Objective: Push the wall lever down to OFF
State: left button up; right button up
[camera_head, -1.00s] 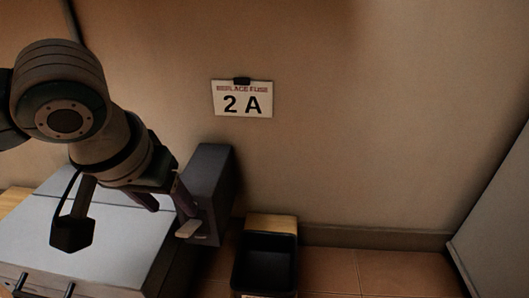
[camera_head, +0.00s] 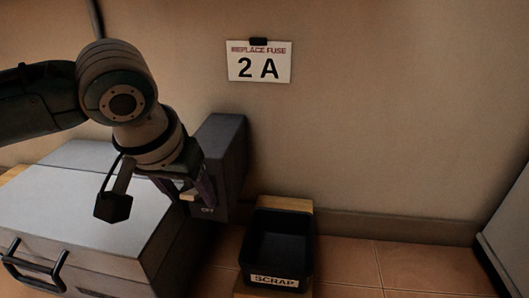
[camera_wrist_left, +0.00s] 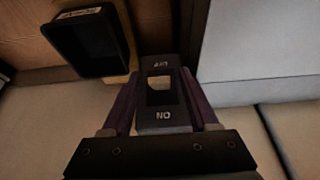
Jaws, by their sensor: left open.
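The dark grey switch box (camera_head: 224,150) is on the wall, beside a grey cabinet. Its front panel shows in the left wrist view, upside down, with OFF at the top of the picture and ON at the bottom. The pale lever (camera_wrist_left: 160,98) shows in the panel's slot between those marks; its pale end (camera_head: 187,197) also shows in the head view. My left gripper (camera_head: 186,194) is open in front of the panel, its fingers on either side of the lever. I cannot tell whether they touch it. My right gripper is not in view.
A black SCRAP bin (camera_head: 250,268) stands right of the box, low by the wall. A grey cabinet with a handle (camera_head: 35,268) is at left, under my arm. A "REPLACE FUSE 2 A" sign (camera_head: 260,64) hangs above.

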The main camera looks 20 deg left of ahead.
pick_arm(q)
grip_shut()
dwell(0.3)
dwell(1.0)
